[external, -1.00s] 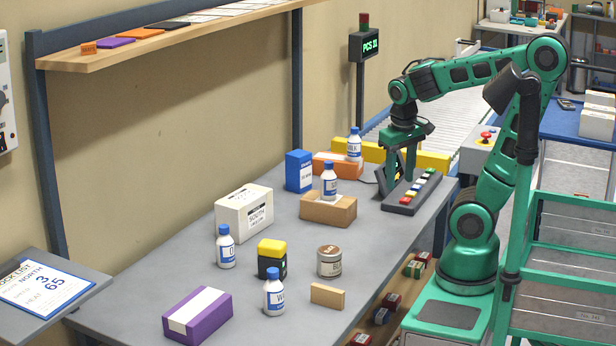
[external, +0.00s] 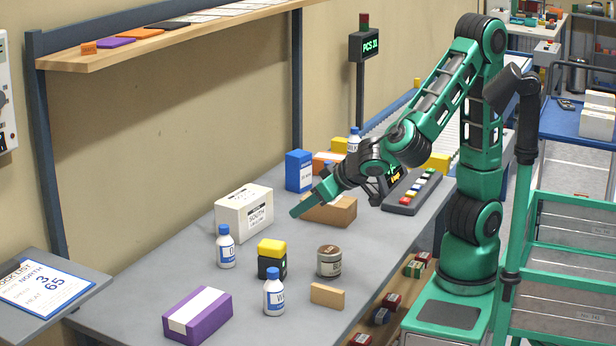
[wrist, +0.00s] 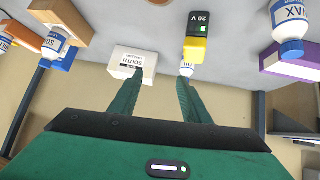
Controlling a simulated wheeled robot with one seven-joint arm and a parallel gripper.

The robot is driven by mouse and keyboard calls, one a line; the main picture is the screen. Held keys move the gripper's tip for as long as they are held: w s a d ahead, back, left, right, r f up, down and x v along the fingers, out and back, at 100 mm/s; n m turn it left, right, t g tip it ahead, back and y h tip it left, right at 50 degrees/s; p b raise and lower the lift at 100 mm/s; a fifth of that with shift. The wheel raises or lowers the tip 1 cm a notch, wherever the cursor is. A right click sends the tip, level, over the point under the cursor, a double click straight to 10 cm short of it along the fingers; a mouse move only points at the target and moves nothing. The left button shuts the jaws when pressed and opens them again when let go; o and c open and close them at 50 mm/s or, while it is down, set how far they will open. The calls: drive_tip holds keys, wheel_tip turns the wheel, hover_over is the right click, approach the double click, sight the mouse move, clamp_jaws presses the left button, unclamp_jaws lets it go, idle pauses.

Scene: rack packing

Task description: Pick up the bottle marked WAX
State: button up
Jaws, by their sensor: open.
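The bottle marked WAX (external: 273,292) is white with a blue cap and stands upright at the front of the table; only the start of its label reads in the external view. In the wrist view it shows at the upper right (wrist: 289,28) with its label legible, cut by the frame edge. My gripper (external: 300,207) is open and empty in the external view, over the table near the brown box, behind and apart from the WAX bottle. In the wrist view its two fingers (wrist: 160,80) are spread, with nothing between them.
Near the WAX bottle are a purple box (external: 197,316), a tan block (external: 327,295), a tin (external: 329,261) and a black-yellow battery (external: 272,258). Another white bottle (external: 225,247) stands behind, by the white SOUTH box (external: 244,212). The brown box (external: 335,211) lies under my arm.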

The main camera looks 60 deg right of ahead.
drive_tip(key=s+a+r+n+t+y, duration=0.1)
drive_tip(key=s+a+n+y, duration=0.15)
drive_tip(key=a, duration=0.55)
drive_tip(key=s+a+r+n+t+y, duration=0.1)
drive_tip(key=s+a+t+y, duration=0.15)
drive_tip(key=a, duration=0.55)
approach(277, 270)
drive_tip(key=d+x, duration=0.1)
drive_tip(key=x, duration=0.4)
drive_tip(key=shift+g, duration=0.25)
drive_tip(key=x, duration=0.5)
drive_tip(key=shift+a+f, duration=0.2)
drive_tip(key=shift+a, duration=0.25)
drive_tip(key=shift+x, duration=2.7)
drive_tip(key=shift+s+a+f, duration=0.1)
drive_tip(key=shift+s+a, duration=0.05)
clamp_jaws()
